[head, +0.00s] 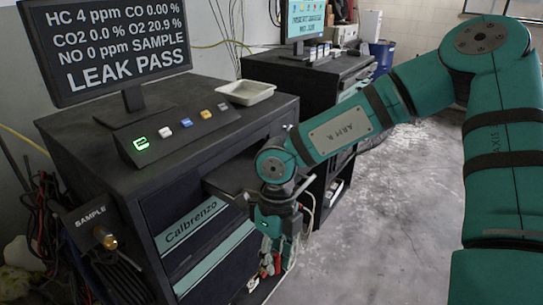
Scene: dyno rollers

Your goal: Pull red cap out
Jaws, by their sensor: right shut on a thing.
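My right gripper (270,262) reaches down at the front right corner of the black Calbrenzo cabinet (162,222). It is shut on a small red cap (277,264), which shows as bits of red between and behind the fingers. Most of the cap is hidden by the fingers, so I cannot tell whether it is still seated. My left gripper is not in view.
A monitor (105,45) reading LEAK PASS and a button strip (180,132) stand on the cabinet, with a white tray (245,92) behind. A SAMPLE port (104,237) and cables are at left. A second cabinet (300,72) stands behind. The concrete floor (385,215) at right is clear.

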